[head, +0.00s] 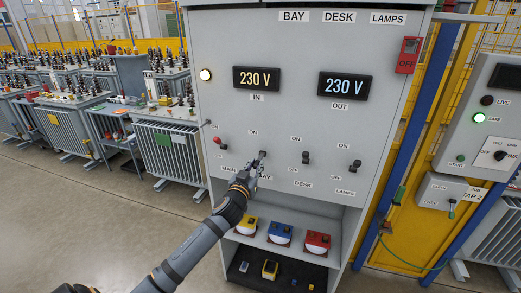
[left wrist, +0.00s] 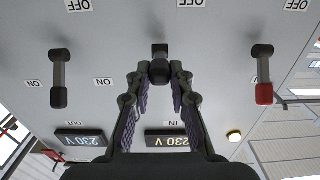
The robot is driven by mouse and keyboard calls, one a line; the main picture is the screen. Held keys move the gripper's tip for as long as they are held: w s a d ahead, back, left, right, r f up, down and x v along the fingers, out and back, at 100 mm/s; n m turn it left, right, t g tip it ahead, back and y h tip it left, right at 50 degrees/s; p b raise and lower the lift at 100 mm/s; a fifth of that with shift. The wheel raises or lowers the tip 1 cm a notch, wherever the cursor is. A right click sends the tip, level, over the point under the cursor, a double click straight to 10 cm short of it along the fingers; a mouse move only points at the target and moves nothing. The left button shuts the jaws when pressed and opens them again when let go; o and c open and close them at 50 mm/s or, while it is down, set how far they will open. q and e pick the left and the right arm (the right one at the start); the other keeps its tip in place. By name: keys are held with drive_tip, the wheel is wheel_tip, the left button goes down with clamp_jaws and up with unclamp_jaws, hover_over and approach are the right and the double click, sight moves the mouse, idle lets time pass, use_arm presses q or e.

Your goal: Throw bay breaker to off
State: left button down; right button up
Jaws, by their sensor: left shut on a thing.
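The bay breaker lever (head: 262,154) is on the grey cabinet front, second from the left in the row of levers. My left gripper (head: 258,162) is at it, its fingers shut around the dark knob. In the upside-down left wrist view the knob (left wrist: 160,72) sits between the fingertips of the left gripper (left wrist: 160,80). This lever looks foreshortened, sticking out toward the camera, while its neighbours lean toward their ON labels. The bay OFF label is partly hidden by the gripper in the head view. My right gripper is not in view.
The red-knobbed main lever (head: 219,141) is to the left; the desk lever (head: 305,158) and lamps lever (head: 356,166) are to the right. The IN display (head: 256,79) and OUT display (head: 345,86) read 230 V. A shelf below holds yellow, blue and red units.

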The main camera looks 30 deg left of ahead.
use_arm(q)
drive_tip(key=shift+w+f+b, duration=0.1)
drive_tip(key=shift+f+b, duration=0.5)
drive_tip(key=shift+f, duration=0.5)
drive_tip(key=shift+w+a+f+b, duration=0.1)
drive_tip(key=shift+w+f+b, duration=0.15)
drive_tip(key=shift+f+b, duration=0.25)
drive_tip(key=shift+w+a+f+b, duration=0.1)
drive_tip(key=shift+w+f+b, duration=0.1)
drive_tip(key=shift+f+b, duration=0.3)
